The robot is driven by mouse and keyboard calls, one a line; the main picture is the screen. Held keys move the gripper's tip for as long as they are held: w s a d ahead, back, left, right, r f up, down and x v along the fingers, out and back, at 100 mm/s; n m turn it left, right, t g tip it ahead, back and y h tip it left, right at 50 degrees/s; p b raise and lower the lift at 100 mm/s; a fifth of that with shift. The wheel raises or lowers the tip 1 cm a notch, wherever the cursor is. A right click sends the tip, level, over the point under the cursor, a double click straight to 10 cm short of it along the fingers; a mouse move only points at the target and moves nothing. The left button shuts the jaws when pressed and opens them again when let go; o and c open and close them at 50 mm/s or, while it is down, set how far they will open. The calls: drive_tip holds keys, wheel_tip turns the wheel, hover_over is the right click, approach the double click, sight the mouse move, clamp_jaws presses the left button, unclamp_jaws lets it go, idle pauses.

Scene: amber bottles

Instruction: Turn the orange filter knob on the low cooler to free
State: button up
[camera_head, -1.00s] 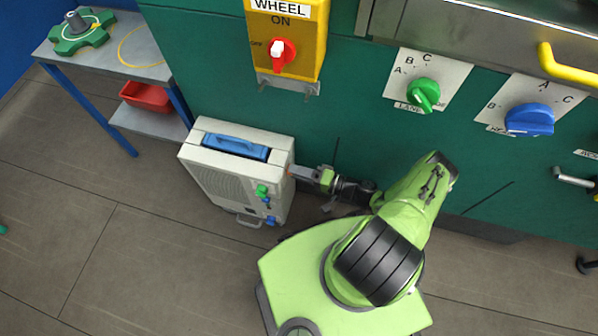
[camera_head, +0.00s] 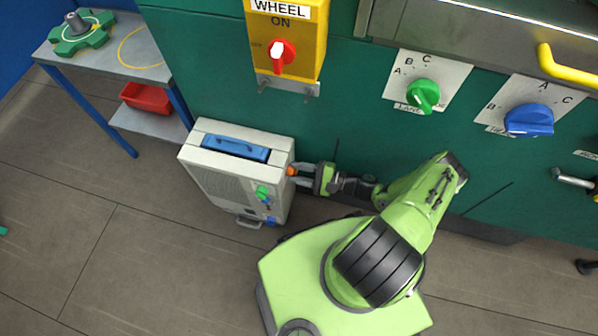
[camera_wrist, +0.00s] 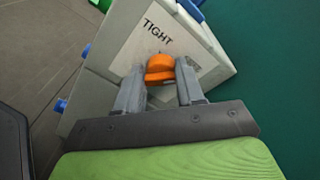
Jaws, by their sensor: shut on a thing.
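The low cooler (camera_head: 210,178) is a pale box with a blue handle on top, standing on the floor against the green wall. Its orange filter knob (camera_wrist: 160,67) sits on a pale plate (camera_wrist: 185,33) on the cooler's side, with the word TIGHT printed on it; other print is partly hidden behind the finger. My gripper (camera_wrist: 161,80) is shut on the orange knob, one finger on each side. In the head view the knob (camera_head: 291,171) shows only as a small orange spot at the fingertips.
Green and blue knobs (camera_head: 262,193) are on the cooler's front. Above are a yellow WHEEL switch box (camera_head: 311,40), a green knob (camera_head: 423,96) and a blue knob (camera_head: 530,120) on the wall. A grey side table (camera_head: 150,72) stands at left. Floor in front of the cooler is clear.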

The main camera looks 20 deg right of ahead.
drive_tip(key=shift+w+r+m, duration=0.1)
drive_tip(key=shift+m, duration=0.5)
drive_tip(key=shift+d, duration=0.1)
drive_tip(key=o, duration=1)
drive_tip(key=p+v, duration=0.1)
drive_tip(key=v, duration=1.4)
drive_tip(key=shift+s+d, duration=0.25)
